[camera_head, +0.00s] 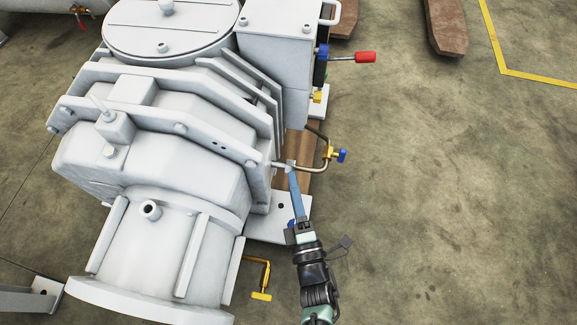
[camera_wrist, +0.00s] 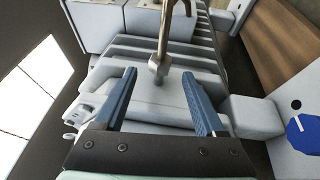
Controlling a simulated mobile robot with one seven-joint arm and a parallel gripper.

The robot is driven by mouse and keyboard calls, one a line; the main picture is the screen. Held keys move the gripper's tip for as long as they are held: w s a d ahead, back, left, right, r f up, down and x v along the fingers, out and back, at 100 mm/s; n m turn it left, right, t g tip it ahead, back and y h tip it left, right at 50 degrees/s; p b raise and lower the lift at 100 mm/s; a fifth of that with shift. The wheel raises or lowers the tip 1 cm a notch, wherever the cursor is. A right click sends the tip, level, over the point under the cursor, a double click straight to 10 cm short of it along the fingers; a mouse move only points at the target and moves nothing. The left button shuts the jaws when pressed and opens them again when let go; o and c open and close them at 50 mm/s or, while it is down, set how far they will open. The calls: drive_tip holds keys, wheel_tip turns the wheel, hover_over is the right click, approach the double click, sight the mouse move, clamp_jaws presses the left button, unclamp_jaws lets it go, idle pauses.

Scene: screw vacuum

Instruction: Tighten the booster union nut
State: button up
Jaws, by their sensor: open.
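The union nut (camera_wrist: 158,67) is a metal hex nut at the end of a curved, brownish pipe (camera_wrist: 165,32) in the wrist view. It appears between and slightly beyond my gripper's (camera_wrist: 158,78) two blue fingertips. The fingers are open, with visible room on both sides of the nut, and hold nothing. In the head view, my gripper (camera_head: 291,172) reaches up to the nut (camera_head: 289,164) at the side of the large pale vacuum pump (camera_head: 165,175). Whether a fingertip touches the nut cannot be told.
A brass valve with a blue handle (camera_head: 342,155) sits on the pipe, right of the nut. A red-tipped lever (camera_head: 365,57) sticks out higher up. A yellow-handled pipe (camera_head: 261,296) is low, left of my arm. The floor at right is clear.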

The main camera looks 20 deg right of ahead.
sight(289, 166)
drive_tip(key=b+x, duration=0.1)
drive_tip(key=x, duration=0.4)
drive_tip(key=shift+w+d+b, duration=0.1)
drive_tip(key=shift+w+b, duration=0.3)
drive_tip(key=shift+r, duration=0.1)
clamp_jaws()
